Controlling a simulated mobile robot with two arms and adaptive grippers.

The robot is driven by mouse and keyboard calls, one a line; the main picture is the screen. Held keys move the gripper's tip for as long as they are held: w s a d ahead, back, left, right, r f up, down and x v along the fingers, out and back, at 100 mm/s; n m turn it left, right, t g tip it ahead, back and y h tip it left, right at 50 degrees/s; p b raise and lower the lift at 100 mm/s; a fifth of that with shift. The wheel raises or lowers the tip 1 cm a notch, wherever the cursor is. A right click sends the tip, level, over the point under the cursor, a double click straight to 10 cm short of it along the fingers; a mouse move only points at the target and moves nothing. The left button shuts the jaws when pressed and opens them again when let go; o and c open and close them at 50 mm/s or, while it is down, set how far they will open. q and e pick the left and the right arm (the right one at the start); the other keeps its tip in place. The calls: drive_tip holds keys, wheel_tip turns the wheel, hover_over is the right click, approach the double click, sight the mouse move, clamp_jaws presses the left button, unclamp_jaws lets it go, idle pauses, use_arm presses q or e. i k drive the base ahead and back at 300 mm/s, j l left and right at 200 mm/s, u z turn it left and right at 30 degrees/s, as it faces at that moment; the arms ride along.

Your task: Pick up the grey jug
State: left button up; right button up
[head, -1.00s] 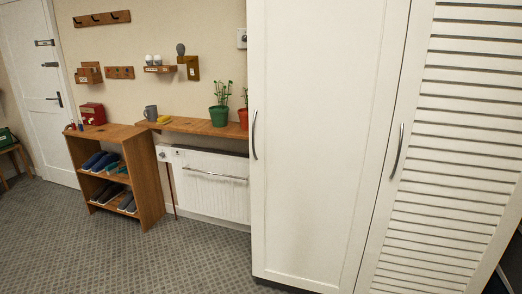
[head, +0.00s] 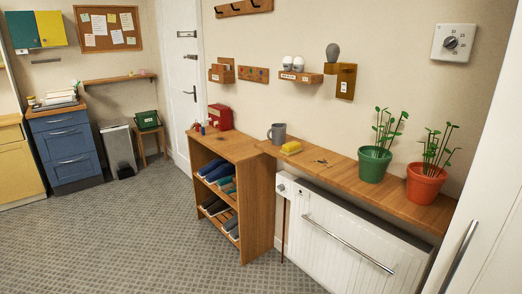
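A grey jug (head: 277,133) stands upright on the left part of the wooden shelf (head: 330,165) above the white radiator. Its handle points to the left. A yellow sponge-like block (head: 291,147) lies just in front of it, to the right. Neither of my grippers shows in the head view.
A green pot (head: 373,165) and an orange pot (head: 424,184) with plants stand on the shelf's right part. The radiator (head: 335,240) is below, and a shoe rack (head: 258,205) with a red box (head: 220,116) on top is to the left. The carpet (head: 130,240) at left is clear.

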sight(278, 129)
drive_tip(key=i+u, duration=0.3)
drive_tip(key=i, duration=0.9)
